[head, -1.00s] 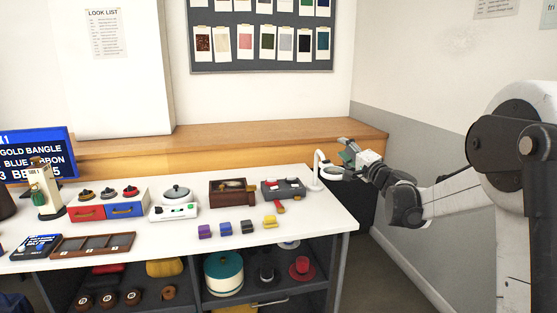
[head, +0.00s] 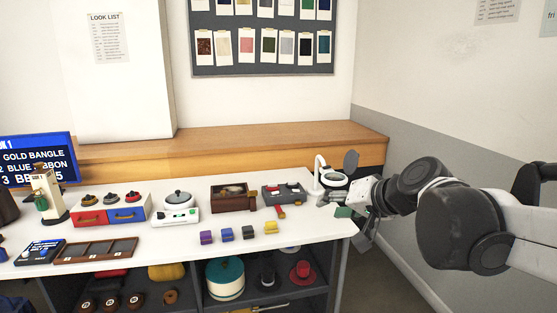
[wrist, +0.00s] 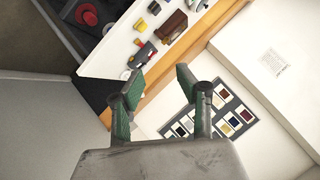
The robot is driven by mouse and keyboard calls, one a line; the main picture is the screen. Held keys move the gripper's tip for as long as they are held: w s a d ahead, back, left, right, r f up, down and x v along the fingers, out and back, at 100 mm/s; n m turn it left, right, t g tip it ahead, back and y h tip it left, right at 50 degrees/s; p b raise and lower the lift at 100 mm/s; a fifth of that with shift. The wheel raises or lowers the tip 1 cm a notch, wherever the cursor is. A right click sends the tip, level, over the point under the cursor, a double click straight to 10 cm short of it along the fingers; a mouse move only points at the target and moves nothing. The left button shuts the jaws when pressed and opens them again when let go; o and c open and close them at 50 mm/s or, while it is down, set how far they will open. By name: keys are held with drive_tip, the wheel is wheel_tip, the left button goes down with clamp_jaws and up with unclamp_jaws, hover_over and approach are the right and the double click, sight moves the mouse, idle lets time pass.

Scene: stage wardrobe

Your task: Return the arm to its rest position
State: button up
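My gripper (head: 350,212) is at the right end of the white table in the head view, beside the white lamp-like stand. In the wrist view its two green fingers (wrist: 156,95) are spread apart with nothing between them. The white table (head: 318,222) shows below and left of the gripper. My arm reaches in from the right side of the head view, bent at its joints.
The white stand with a round dark piece (head: 333,178) is close to my gripper. A grey tray (head: 284,194), a brown box (head: 232,197) and several coloured blocks (head: 248,233) stand further left. The floor right of the table is clear.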

drive_tip(key=s+d+f+n+g+h, duration=0.1)
drive_tip(key=s+d+f+h, duration=0.2)
drive_tip(key=s, duration=0.7)
drive_tip(key=s+d+f+n+g+h+p, duration=0.1)
drive_tip(key=s+d+f+h, duration=0.2)
drive_tip(key=s+f, duration=0.3)
drive_tip(key=s+d, duration=0.1)
drive_tip(key=s, duration=0.4)
drive_tip(key=shift+s+d+g+p, duration=0.15)
drive_tip(key=shift+d+g+p, duration=0.15)
drive_tip(key=shift+d, duration=0.05)
